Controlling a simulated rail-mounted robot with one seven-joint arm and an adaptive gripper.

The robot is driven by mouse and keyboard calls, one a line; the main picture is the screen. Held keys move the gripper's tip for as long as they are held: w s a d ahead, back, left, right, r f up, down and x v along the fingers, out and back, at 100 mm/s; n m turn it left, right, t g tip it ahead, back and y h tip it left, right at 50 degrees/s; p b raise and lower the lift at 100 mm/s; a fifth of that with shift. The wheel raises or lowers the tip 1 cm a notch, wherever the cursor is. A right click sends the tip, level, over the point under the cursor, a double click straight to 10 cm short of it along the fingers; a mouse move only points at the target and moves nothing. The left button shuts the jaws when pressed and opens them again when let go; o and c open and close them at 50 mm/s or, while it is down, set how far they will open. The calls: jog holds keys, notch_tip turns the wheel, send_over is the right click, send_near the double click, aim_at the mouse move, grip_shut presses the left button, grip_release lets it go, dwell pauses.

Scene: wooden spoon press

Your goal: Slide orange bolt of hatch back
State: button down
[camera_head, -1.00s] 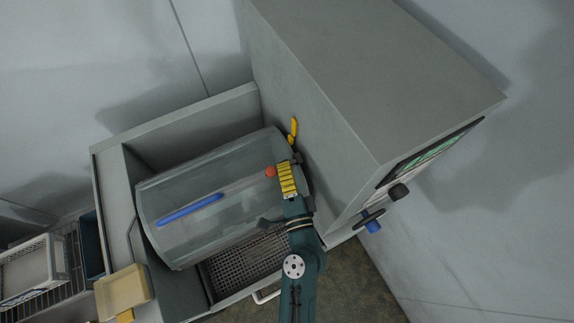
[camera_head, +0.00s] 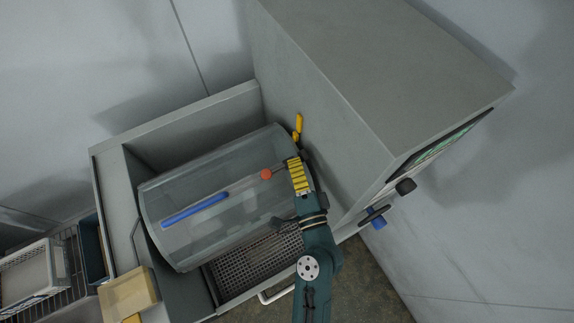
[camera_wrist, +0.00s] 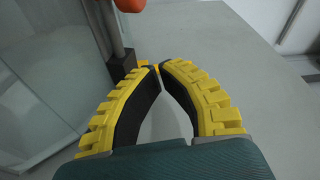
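The orange bolt's round knob (camera_head: 265,174) sits near the right end of the clear curved hatch (camera_head: 180,240), by the grey cabinet side. A thin dark stem shows beside the knob. My gripper (camera_head: 296,160), with yellow ribbed fingers, is just right of the knob and apart from it. The bolt's seat is partly hidden behind the gripper.
A tall grey cabinet (camera_head: 370,80) stands close on the right of my gripper. A yellow handle (camera_head: 298,124) is just beyond the fingers. A blue bar (camera_head: 195,210) lies along the hatch. A perforated tray (camera_head: 255,265) is below; crates stand at left.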

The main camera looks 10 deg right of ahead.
jog(key=s+f+b, duration=0.1)
jog(key=s+b, duration=0.1)
jog(key=s, duration=0.7)
jog(key=shift+d, duration=0.2)
jog(key=shift+f, duration=0.1)
